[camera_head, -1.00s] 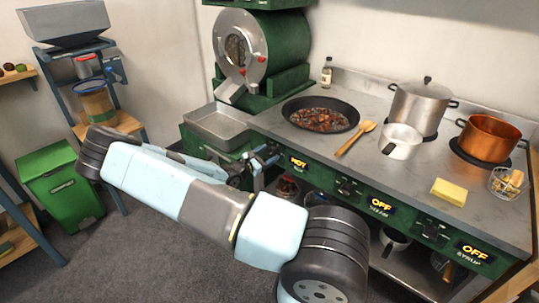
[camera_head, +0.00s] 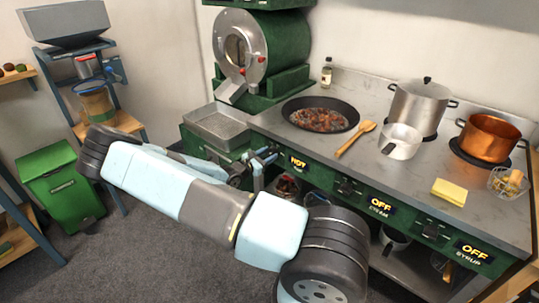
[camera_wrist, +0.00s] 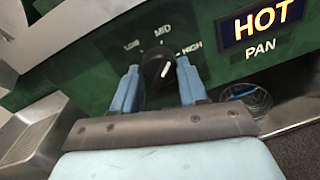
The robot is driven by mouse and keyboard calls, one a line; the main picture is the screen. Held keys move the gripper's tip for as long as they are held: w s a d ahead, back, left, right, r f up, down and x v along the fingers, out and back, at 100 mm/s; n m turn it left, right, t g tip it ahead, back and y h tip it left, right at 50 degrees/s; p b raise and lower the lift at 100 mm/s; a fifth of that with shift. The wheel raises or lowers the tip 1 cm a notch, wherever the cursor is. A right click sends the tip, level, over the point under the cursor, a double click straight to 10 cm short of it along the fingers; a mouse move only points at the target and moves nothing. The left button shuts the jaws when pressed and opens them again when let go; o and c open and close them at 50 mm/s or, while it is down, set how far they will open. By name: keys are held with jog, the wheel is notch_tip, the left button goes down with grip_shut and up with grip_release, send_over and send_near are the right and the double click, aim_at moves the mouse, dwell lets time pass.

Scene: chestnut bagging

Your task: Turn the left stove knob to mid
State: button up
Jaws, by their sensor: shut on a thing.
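The left stove knob (camera_wrist: 158,68) is a dark round knob with a white pointer mark, on the green front panel. Its dial is marked low, mid and high; the pointer slants up and right, seemingly between mid and high. My gripper (camera_wrist: 157,76) has a blue finger on each side of the knob and is shut on it. In the head view my gripper (camera_head: 267,157) is at the left end of the stove front, and the knob is hidden there. The display (camera_wrist: 262,22) beside the knob reads HOT, above the word PAN.
A pan of chestnuts (camera_head: 320,118) sits on the stove top, with a wooden spoon (camera_head: 356,139), a white saucepan (camera_head: 401,143), a steel pot (camera_head: 419,107) and a copper pot (camera_head: 486,140) to its right. Two other displays read OFF. A metal tray (camera_head: 216,124) lies left of the stove.

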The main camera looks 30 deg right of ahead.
jog(key=shift+w+a+r+n, duration=0.1)
jog(key=shift+w+n, duration=0.05)
jog(key=shift+n, duration=0.7)
jog(key=shift+w+a+r+n, duration=0.1)
jog(key=shift+w+n, duration=0.05)
jog(key=shift+n, duration=0.7)
jog(key=shift+f, duration=0.1)
jog(key=o, duration=1)
jog(key=shift+f, duration=0.1)
jog(key=shift+o, duration=0.3)
jog(key=shift+s+d, duration=0.1)
jog(key=v, duration=1.3)
jog(key=shift+a, duration=0.4)
jog(key=shift+s+f, duration=0.1)
